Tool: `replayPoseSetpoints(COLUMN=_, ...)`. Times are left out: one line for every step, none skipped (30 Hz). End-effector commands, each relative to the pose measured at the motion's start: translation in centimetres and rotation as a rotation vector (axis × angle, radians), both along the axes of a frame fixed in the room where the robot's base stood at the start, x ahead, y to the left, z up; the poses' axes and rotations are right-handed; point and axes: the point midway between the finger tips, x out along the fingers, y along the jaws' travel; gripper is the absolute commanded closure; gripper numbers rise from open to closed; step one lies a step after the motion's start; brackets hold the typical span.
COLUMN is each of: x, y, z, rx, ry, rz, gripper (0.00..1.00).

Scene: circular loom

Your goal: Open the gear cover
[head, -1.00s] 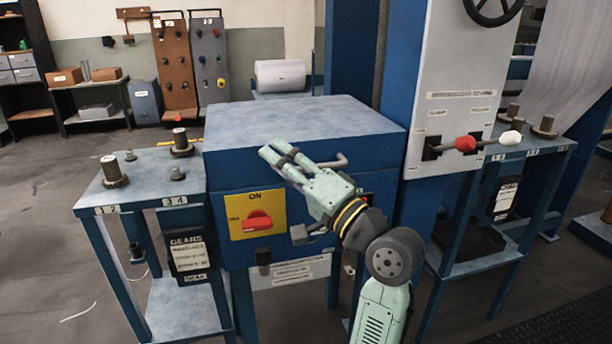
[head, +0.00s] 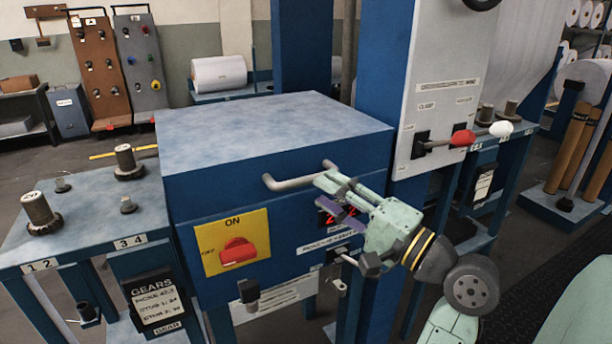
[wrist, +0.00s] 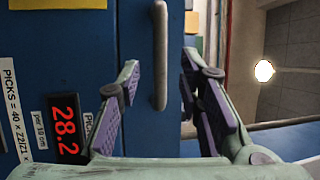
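The gear cover (head: 270,115) is the blue box-shaped lid with a pale, worn top, and it looks closed. A grey bar handle (head: 295,182) is fixed to its front face. The handle also shows in the wrist view (wrist: 160,55), between and beyond my fingers. My gripper (head: 335,188) is just in front of the handle's right part. Whether a finger touches the handle cannot be told.
A yellow panel (head: 212,256) with a red switch is on the front at left. A red display (wrist: 65,128) is beside my fingers. A side table (head: 85,225) with gears stands at left.

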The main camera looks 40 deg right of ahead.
Motion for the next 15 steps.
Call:
replayPoseSetpoints(x=1.1, y=0.3, z=0.3, rx=0.000, ry=0.001, rz=0.005, gripper=0.67)
replayPoseSetpoints(x=1.6, y=0.3, z=0.4, rx=0.000, ry=0.001, rz=0.003, gripper=0.67)
replayPoseSetpoints(x=2.3, y=0.5, z=0.5, rx=-0.001, ry=0.000, rz=0.004, gripper=0.67)
replayPoseSetpoints(x=2.7, y=0.5, z=0.6, rx=-0.001, ry=0.001, rz=0.004, gripper=0.67)
replayPoseSetpoints(x=3.1, y=0.6, z=0.7, rx=-0.001, ry=0.000, rz=0.002, gripper=0.67)
replayPoseSetpoints(x=3.6, y=0.6, z=0.8, rx=-0.001, ry=0.000, rz=0.002, gripper=0.67)
replayPoseSetpoints(x=4.0, y=0.7, z=0.8, rx=-0.001, ry=0.000, rz=0.002, gripper=0.67)
replayPoseSetpoints(x=4.3, y=0.7, z=0.9, rx=-0.001, ry=0.000, rz=0.002, gripper=0.67)
replayPoseSetpoints(x=4.6, y=0.8, z=0.9, rx=-0.001, ry=0.000, rz=0.001, gripper=0.67)
replayPoseSetpoints(x=4.8, y=0.8, z=0.9, rx=-0.001, ry=0.000, rz=0.001, gripper=0.67)
replayPoseSetpoints(x=5.0, y=0.8, z=1.0, rx=-0.002, ry=0.000, rz=0.001, gripper=0.67)
replayPoseSetpoints(x=5.1, y=0.9, z=1.0, rx=-0.002, ry=0.000, rz=0.001, gripper=0.67)
replayPoseSetpoints(x=5.2, y=0.9, z=1.0, rx=-0.002, ry=0.000, rz=0.001, gripper=0.67)
replayPoseSetpoints(x=5.3, y=0.9, z=1.0, rx=-0.002, ry=0.000, rz=0.001, gripper=0.67)
replayPoseSetpoints(x=5.3, y=0.9, z=1.0, rx=-0.002, ry=0.000, rz=0.001, gripper=0.67)
